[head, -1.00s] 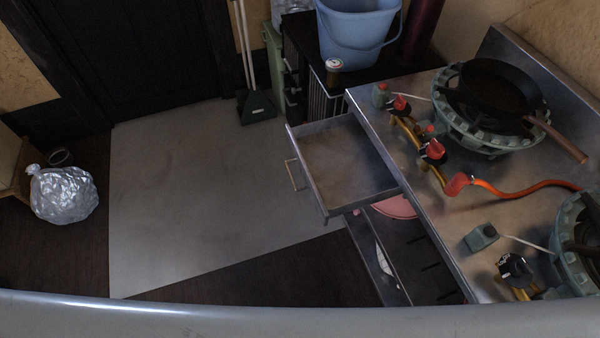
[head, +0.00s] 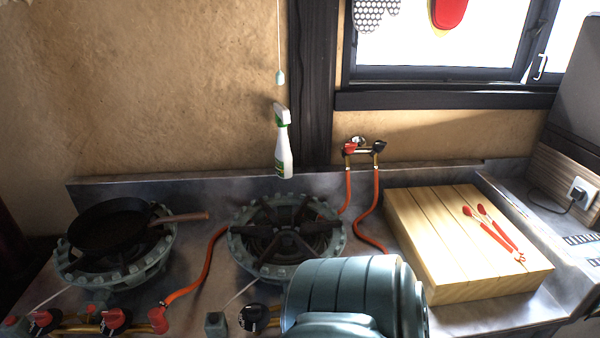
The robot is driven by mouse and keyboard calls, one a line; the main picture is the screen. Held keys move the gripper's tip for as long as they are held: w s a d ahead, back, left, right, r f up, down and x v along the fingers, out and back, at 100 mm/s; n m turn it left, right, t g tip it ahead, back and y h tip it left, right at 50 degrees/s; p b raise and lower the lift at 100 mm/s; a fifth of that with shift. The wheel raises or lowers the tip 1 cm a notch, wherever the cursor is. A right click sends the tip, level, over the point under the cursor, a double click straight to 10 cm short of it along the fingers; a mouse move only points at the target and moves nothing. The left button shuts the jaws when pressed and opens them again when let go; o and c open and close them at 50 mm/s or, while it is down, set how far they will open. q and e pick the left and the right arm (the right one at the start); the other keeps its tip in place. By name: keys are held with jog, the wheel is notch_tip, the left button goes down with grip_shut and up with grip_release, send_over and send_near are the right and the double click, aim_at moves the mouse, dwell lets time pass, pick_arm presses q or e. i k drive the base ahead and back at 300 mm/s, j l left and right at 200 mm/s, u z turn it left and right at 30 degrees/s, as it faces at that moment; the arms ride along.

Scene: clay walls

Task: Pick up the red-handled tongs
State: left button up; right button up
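The red-handled tongs (head: 492,232) lie on a slatted wooden board (head: 440,240) at the right of the steel counter. They lie at a slant, with their red ends towards the far left and the front right. Nothing covers them. Neither of my grippers shows in the head view.
Two gas burners, one empty (head: 285,235) and one holding a black pan (head: 110,225), are on the left. A spray bottle (head: 283,150) stands at the back.

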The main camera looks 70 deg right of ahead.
aim_at(519, 254)
jog(key=z, duration=3.65)
